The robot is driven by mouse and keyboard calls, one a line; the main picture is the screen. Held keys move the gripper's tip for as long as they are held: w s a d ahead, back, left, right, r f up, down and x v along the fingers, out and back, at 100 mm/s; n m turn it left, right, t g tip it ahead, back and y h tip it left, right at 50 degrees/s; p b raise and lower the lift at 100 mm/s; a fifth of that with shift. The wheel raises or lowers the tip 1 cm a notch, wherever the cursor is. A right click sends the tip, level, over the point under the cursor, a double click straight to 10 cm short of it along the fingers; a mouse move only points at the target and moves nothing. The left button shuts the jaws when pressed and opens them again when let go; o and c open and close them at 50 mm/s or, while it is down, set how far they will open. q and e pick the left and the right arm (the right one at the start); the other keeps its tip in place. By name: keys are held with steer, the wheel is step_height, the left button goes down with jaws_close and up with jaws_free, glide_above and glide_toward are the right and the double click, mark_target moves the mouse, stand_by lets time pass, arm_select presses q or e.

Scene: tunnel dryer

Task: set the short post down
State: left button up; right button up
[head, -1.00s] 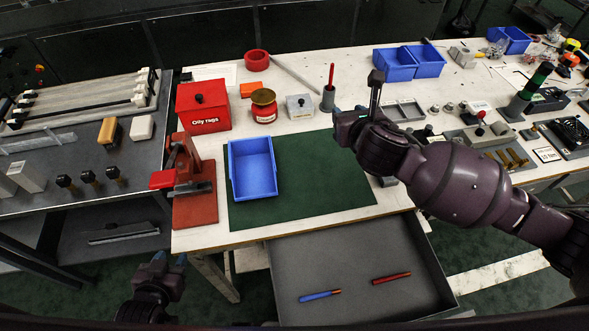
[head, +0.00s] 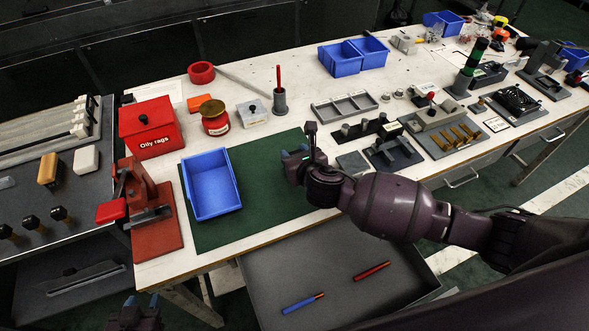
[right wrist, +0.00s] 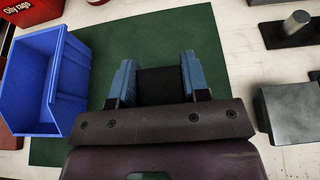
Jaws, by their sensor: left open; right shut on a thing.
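My right gripper (head: 296,155) is over the green mat (head: 265,190), to the right of the blue bin (head: 238,195). In the right wrist view its blue fingers (right wrist: 155,78) are closed on a dark, blocky thing (right wrist: 158,88), which I take to be the short post. Its lower end is hidden, and I cannot tell whether it touches the mat. In the head view the gripper hides it. My left gripper (head: 141,301) is open and empty at the bottom left, below the table's front edge.
A grey flat block (head: 352,162) and dark fixtures with grey posts (head: 392,152) stand right of the mat. A red press (head: 150,215) stands left of the bin. An open drawer (head: 340,255) holds a blue and a red pen. The mat's middle is clear.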

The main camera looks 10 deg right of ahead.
steer(key=shift+f+b, duration=0.75)
steer(key=shift+f, duration=2)
steer(key=shift+r, duration=0.1)
steer(key=o, duration=0.9)
steer(key=shift+o, duration=0.2)
steer(key=shift+s, duration=0.15)
steer(key=p+v, duration=0.2)
steer(key=v, duration=0.9)
steer(key=shift+s+r, duration=0.15)
steer(key=shift+s, duration=0.15)
